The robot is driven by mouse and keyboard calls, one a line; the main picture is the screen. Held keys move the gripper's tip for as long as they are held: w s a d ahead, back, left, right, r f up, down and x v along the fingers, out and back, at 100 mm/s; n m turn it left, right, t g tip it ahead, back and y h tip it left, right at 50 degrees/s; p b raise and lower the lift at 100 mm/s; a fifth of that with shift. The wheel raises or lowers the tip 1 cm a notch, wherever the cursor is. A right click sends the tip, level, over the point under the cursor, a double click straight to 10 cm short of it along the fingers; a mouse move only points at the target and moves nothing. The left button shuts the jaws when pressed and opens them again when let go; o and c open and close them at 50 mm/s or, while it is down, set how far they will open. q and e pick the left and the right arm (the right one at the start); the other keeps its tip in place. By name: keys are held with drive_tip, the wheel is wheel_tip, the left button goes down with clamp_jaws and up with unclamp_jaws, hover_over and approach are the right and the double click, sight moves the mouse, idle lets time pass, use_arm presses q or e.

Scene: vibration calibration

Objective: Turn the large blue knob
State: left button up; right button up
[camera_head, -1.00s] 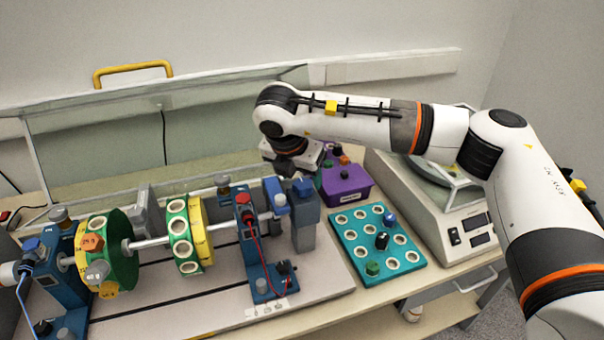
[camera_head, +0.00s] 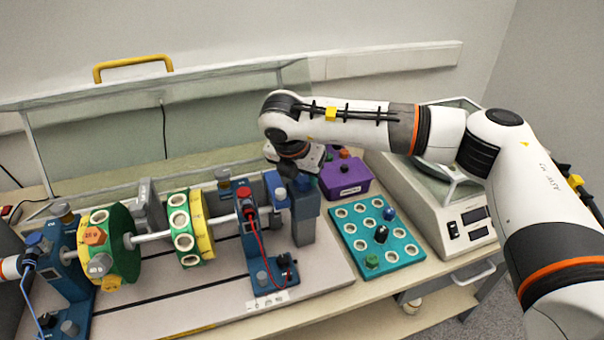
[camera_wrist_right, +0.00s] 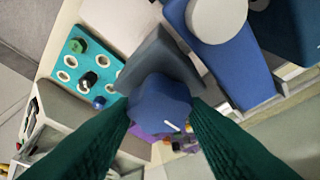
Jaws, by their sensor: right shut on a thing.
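The large blue knob (camera_wrist_right: 158,105) sits between the two dark green fingers of my right gripper (camera_wrist_right: 161,118) in the right wrist view. A white mark shows on the knob's face. In the head view my right gripper (camera_head: 308,175) is at the top of the blue-grey post (camera_head: 304,222), at the right end of the shaft rig. It is shut on the knob and hides most of it there. My left gripper is not in view.
A purple box (camera_head: 345,178) and a teal tray (camera_head: 352,238) with weights stand right of the post. A white scale (camera_head: 440,218) is farther right. Left of the post is a blue bearing stand (camera_head: 254,235) with a red cable; green-yellow discs (camera_head: 187,227) sit on the shaft.

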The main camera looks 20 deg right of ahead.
drive_tip(key=shift+f+n+b, duration=0.15)
drive_tip(key=shift+n+b, duration=0.15)
drive_tip(key=shift+b, duration=0.25)
drive_tip(key=n+y+b, duration=0.1)
drive_tip(key=n+b, duration=0.2)
drive_tip(key=b, duration=0.1)
drive_tip(key=n+t+y+b, duration=0.1)
drive_tip(key=n+b, duration=0.2)
drive_tip(key=b, duration=0.2)
drive_tip(key=shift+s+d+f+y, duration=0.1)
drive_tip(key=shift+d+y, duration=0.1)
drive_tip(key=shift+y, duration=0.1)
drive_tip(key=shift+n+y+b, duration=0.3)
drive_tip(key=shift+n+b, duration=0.5)
drive_tip(key=shift+n, duration=0.3)
drive_tip(key=shift+d+n+y+b, duration=0.1)
drive_tip(key=shift+n+y+b, duration=0.3)
drive_tip(key=shift+n, duration=0.5)
drive_tip(key=n, duration=0.1)
drive_tip(key=n+y, duration=0.1)
drive_tip(key=shift+r+n, duration=0.25)
drive_tip(key=shift+n, duration=0.05)
drive_tip(key=shift+d+r+n+g+y, duration=0.1)
drive_tip(key=shift+n+g+y, duration=0.25)
drive_tip(key=shift+n, duration=0.75)
drive_tip(key=shift+d+n+g+y, duration=0.1)
drive_tip(key=shift+n+g+y, duration=0.25)
drive_tip(key=shift+n, duration=0.75)
drive_tip(key=o, duration=1)
drive_tip(key=shift+c, duration=0.2)
